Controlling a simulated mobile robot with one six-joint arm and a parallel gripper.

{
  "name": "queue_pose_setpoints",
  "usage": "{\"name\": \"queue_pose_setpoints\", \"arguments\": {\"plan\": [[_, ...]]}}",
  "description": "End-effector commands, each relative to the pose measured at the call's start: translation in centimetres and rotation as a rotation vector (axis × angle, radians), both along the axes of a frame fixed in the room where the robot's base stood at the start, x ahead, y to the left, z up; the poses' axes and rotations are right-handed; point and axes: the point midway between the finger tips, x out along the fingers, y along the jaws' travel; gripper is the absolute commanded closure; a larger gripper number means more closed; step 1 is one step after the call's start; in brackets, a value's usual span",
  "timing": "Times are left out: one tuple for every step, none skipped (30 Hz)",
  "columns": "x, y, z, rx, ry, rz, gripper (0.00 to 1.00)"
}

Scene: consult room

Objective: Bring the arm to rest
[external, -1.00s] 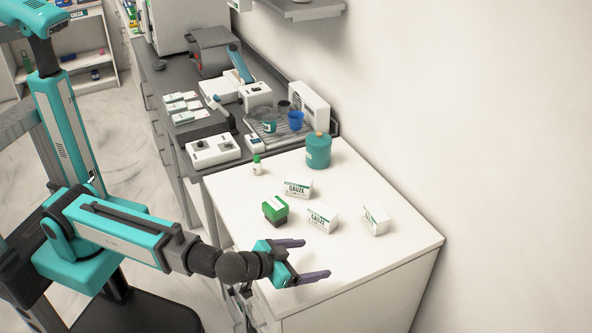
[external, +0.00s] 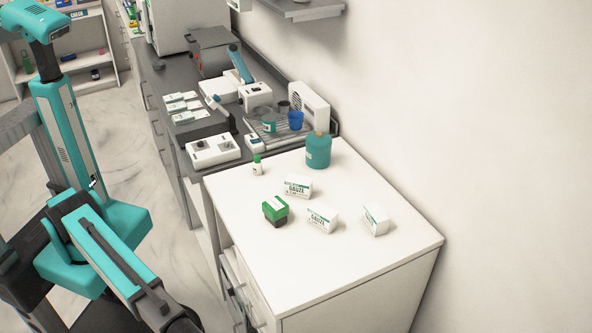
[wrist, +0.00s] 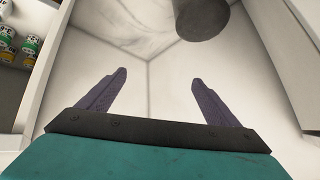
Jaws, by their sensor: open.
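My gripper (wrist: 157,82) shows in the wrist view, with its two dark purple fingers spread wide and nothing between them. Beyond the fingers are pale surfaces meeting at a corner and a dark grey cylinder at the upper right. In the external view my gripper is out of frame; only the upper part of my arm shows, pointing down toward the bottom edge, to the left of the white counter (external: 330,275).
A grey worktop with devices lies behind. The counter's front part is clear.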

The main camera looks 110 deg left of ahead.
Motion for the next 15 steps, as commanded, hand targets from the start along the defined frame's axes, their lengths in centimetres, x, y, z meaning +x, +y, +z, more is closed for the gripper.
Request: {"name": "queue_pose_setpoints", "arguments": {"plan": [[-0.9,0.8,-1.9,0.007,0.036,0.002,0.15],[-1.3,1.3,-2.9,0.013,0.056,0.003,0.15],[-2.0,2.1,-4.3,0.018,0.084,0.007,0.15],[-2.5,2.6,-5.3,0.022,0.105,0.008,0.15],[-3.1,3.2,-6.3,0.026,0.126,0.012,0.15],[-3.8,3.9,-7.6,0.032,0.155,0.015,0.15],[-4.4,4.6,-8.6,0.035,0.177,0.021,0.15],[-5.0,5.2,-9.5,0.039,0.198,0.026,0.15],[-5.8,6.0,-10.8,0.043,0.226,0.032,0.15],[-6.5,6.6,-11.6,0.047,0.248,0.036,0.15],[-7.2,7.2,-12.6,0.049,0.271,0.042,0.15],[-8.1,8.0,-13.7,0.052,0.299,0.049,0.15],[-8.8,8.6,-14.6,0.055,0.32,0.053,0.15],[-9.5,9.2,-15.4,0.057,0.343,0.058,0.15],[-10.6,9.9,-16.5,0.059,0.373,0.064,0.15]]}}
